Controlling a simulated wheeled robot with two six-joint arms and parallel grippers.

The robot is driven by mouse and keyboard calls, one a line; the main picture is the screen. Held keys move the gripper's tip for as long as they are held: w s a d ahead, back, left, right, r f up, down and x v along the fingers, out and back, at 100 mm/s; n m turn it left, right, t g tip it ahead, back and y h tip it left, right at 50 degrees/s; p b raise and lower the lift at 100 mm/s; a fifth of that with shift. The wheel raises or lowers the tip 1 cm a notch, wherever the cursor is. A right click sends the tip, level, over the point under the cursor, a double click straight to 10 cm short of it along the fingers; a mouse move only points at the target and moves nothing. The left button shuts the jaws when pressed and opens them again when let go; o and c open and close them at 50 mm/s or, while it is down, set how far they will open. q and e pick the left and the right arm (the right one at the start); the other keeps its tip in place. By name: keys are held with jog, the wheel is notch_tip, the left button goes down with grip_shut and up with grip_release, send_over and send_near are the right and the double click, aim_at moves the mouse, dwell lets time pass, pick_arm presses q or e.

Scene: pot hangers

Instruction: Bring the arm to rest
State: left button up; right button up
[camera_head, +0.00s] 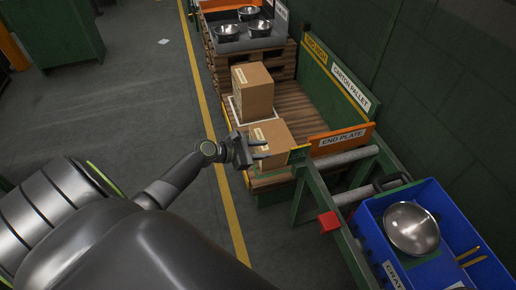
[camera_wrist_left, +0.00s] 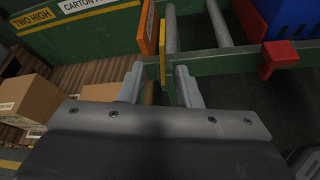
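My left gripper (camera_head: 262,150) reaches in from the left in the head view, over the near end of the carton pallet. Its two fingers are apart with nothing between them. In the left wrist view the gripper (camera_wrist_left: 160,82) is also open, its grey fingers apart, with the yellow and green frame edge and a roller beyond them. The near carton (camera_head: 271,139) stands on the pallet close to the fingers in the head view. I cannot tell whether they touch it. My right gripper is not in view.
A second carton (camera_head: 252,90) stands farther back. The orange end plate (camera_head: 318,145) and rollers (camera_head: 345,160) lie to the right, with a red block (camera_head: 328,222) on the green frame. A blue crate (camera_head: 372,233) holds a metal bowl (camera_head: 411,228). More bowls stand at the back.

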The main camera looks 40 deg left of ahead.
pick_arm(q)
jog(key=shift+s+a+r, duration=0.25)
jog(key=shift+s, duration=0.2)
jog(key=s+a+f+m+g+y, duration=0.1)
jog(key=s+f+m+g+y, duration=0.15)
jog(key=s+f, duration=0.4)
jog(key=s+a+f+m+g+y, duration=0.15)
jog(key=s+f+m, duration=0.25)
jog(key=f, duration=0.6)
jog(key=s+a+f+m+g+y, duration=0.1)
jog(key=s+a+f+m+y, duration=0.15)
jog(key=s+f, duration=0.5)
jog(key=s+d+f+m+g, duration=0.1)
jog(key=s+d+f+m, duration=0.1)
jog(key=s+f+m, duration=0.3)
jog(key=s+d+f+m+g+y, duration=0.1)
jog(key=s+f+m, duration=0.4)
jog(key=s, duration=0.8)
jog(key=s+d+f+m+g, duration=0.3)
jog(key=s+d+f+m, duration=0.2)
jog(key=s, duration=0.4)
jog(key=shift+m, duration=0.9)
jog(key=shift+w+d+r+y, duration=0.1)
jog(key=shift+y, duration=0.15)
